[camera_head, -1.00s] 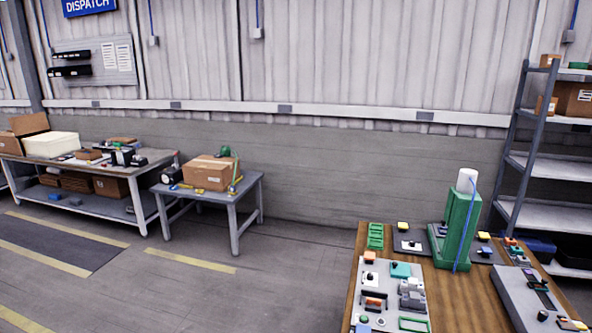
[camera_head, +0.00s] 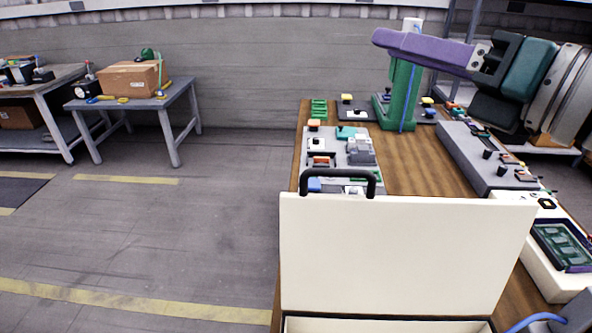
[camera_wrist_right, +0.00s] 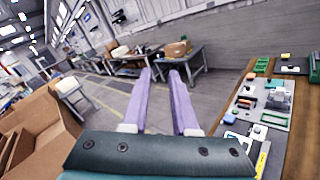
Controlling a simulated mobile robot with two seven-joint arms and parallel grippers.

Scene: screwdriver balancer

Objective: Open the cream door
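The cream door (camera_head: 405,258) is a flat cream panel at the near edge of the wooden table in the head view. A black bar handle (camera_head: 338,174) stands up at its top left edge. A cream rim shows below the panel, cut off by the frame; I cannot tell how far the door stands open. My right gripper (camera_head: 380,39) is above the back of the table, well away from the handle, its purple fingers pointing left. In the right wrist view, the gripper (camera_wrist_right: 160,73) has its fingers apart with nothing between them. My left gripper is not in view.
A green stand (camera_head: 402,95) is at the table's back, partly behind my right gripper. A grey board (camera_head: 355,150) with small parts lies behind the door. A grey unit (camera_head: 470,160) and a cream case (camera_head: 550,275) stand at the right.

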